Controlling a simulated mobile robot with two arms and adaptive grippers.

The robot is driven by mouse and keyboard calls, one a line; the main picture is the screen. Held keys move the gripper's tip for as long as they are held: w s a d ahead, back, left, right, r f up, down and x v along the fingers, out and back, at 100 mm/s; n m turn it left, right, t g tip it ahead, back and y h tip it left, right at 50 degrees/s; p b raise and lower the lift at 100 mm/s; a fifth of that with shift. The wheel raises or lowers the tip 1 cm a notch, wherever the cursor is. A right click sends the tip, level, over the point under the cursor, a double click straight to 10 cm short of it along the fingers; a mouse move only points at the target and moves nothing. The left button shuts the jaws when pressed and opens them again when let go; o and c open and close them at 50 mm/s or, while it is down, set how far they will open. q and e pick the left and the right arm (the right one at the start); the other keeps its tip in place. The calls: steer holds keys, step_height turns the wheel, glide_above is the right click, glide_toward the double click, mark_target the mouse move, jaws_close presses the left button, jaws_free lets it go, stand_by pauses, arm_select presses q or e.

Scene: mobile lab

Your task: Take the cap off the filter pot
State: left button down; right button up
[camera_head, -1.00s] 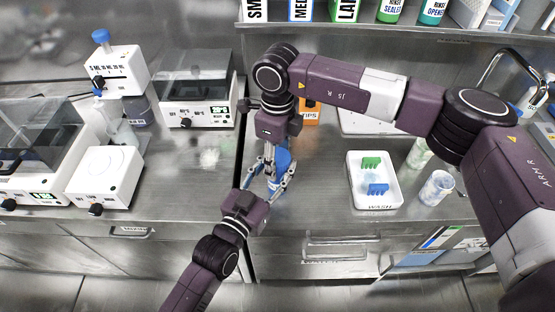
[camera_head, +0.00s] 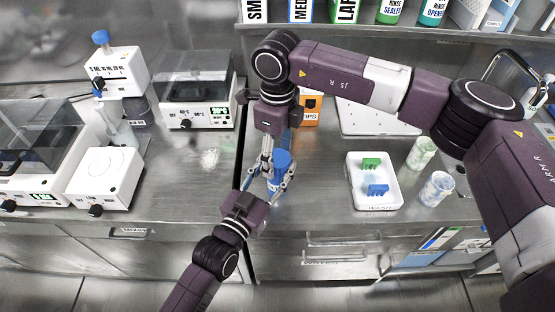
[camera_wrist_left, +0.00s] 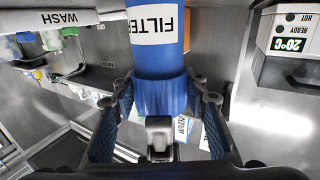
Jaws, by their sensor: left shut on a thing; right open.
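The filter pot is a blue cylinder (camera_head: 282,159) with a white FILTER label, which shows in the left wrist view (camera_wrist_left: 157,58). A ribbed blue band (camera_wrist_left: 160,97), which looks like the cap, sits between the fingers of my left gripper (camera_wrist_left: 162,92). In the head view my left gripper (camera_head: 268,182) comes from the front and is shut on the pot, above the bench. My right gripper (camera_head: 266,158) points down just left of and behind the blue cylinder, open, its fingers partly overlapping the pot's outline. I cannot tell whether it touches the pot.
A white WASH tray (camera_head: 354,190) with green and blue pieces stands to the right, beside two cups (camera_head: 436,188). An orange TIPS box (camera_head: 311,108) is behind the grippers. Instruments (camera_head: 196,114) fill the left bench. Bare bench (camera_head: 325,195) lies between grippers and tray.

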arm_select(q)
steer(key=c, duration=1.1)
jaws_free()
